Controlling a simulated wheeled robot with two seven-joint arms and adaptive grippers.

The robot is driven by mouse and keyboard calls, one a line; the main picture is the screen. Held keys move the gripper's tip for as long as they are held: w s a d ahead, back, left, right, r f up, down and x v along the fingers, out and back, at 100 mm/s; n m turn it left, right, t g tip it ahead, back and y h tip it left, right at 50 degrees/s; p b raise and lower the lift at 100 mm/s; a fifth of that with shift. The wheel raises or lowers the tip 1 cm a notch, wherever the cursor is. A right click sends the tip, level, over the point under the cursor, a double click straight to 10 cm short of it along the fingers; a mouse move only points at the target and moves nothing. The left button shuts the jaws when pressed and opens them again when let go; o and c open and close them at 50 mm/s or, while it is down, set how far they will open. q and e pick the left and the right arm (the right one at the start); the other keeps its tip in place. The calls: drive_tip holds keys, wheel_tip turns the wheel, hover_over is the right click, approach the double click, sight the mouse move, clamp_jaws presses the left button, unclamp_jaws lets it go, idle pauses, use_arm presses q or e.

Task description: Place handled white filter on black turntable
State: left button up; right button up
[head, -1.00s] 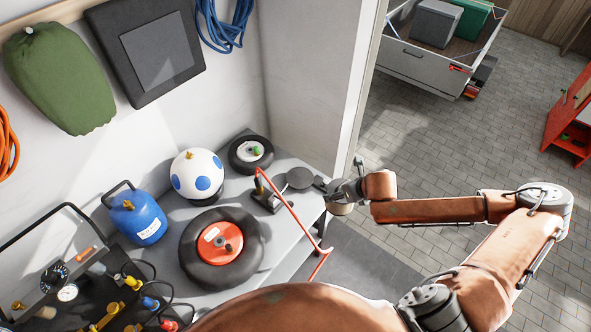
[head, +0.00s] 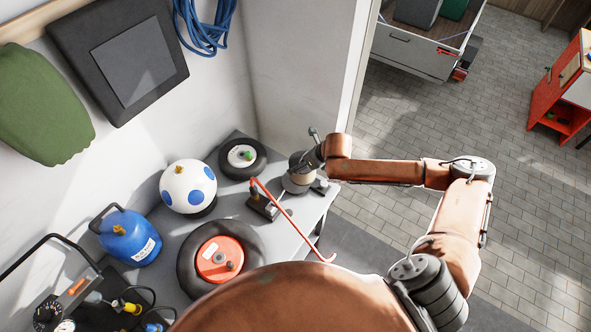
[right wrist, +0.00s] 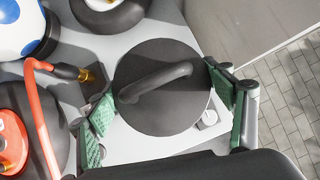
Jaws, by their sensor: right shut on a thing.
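A dark grey round disc with a curved handle across its top (right wrist: 162,100) lies between the fingers of my right gripper (right wrist: 165,95) in the right wrist view. The green-padded fingers are at its left and right edges and appear shut on its rim. I see no piece that is clearly a white filter. I cannot tell which piece is the black turntable. My left gripper is not in view.
A black stand with a red hose (head: 262,205) is close left of my right gripper.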

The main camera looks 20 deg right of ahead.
drive_tip(key=x, duration=0.4)
drive_tip(key=shift+s+a, duration=0.15)
drive_tip(key=shift+w+a+f, duration=0.1)
drive_tip(key=shift+w+f, duration=0.15)
drive_tip(key=shift+f, duration=0.05)
wheel_tip(320, 180, down, 3)
drive_tip(key=shift+w+a+p, duration=0.15)
drive_tip(key=shift+p, duration=0.3)
drive_tip(key=shift+f, duration=0.3)
drive_tip(key=o, duration=1.2)
drive_tip(key=shift+o, duration=0.6)
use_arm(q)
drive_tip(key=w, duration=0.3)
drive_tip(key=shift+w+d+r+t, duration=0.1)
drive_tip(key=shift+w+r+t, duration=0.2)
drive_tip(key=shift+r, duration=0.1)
use_arm(e)
drive_tip(key=v, duration=1.2)
